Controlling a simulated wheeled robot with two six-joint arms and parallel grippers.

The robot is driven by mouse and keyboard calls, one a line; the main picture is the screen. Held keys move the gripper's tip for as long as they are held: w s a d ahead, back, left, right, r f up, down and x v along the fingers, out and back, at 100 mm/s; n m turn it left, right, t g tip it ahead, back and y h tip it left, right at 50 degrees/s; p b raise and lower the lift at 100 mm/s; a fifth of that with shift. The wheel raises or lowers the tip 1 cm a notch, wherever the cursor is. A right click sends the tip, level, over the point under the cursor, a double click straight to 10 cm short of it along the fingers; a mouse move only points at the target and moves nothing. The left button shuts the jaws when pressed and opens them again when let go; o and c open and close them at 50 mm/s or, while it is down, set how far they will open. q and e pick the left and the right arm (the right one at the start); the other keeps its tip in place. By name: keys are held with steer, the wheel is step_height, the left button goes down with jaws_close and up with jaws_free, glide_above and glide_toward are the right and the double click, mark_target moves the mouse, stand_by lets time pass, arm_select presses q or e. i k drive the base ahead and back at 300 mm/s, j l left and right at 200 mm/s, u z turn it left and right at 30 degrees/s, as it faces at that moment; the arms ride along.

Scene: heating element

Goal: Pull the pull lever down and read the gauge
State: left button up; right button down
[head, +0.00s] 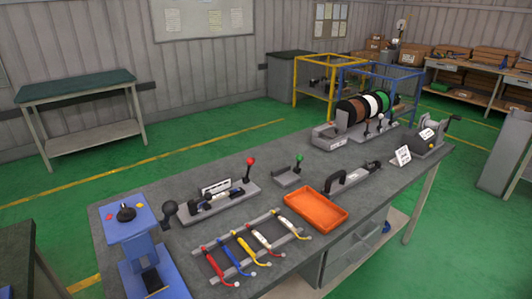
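Several lever-like parts stand on the grey workbench (290,160); I cannot tell which is the pull lever. A fixture (215,205) at the bench's back left has an upright lever with a red ball knob (250,161). A grey machine (428,138) at the far right end has a black-tipped handle (453,117). A dark round head (169,208) stands left of the red-knob fixture. I cannot make out a gauge face. Neither gripper is in view.
A blue device (127,230) with a black knob stands at the near left. A rack (250,245) holds several coloured-handled tools. An orange tray (316,209) lies mid-bench. Wire spools (370,104) stand at the back. Green floor (200,135) is open behind the bench.

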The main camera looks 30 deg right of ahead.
mark_target(250, 161)
steer(key=l+z, duration=0.15)
steer(key=z, duration=0.65)
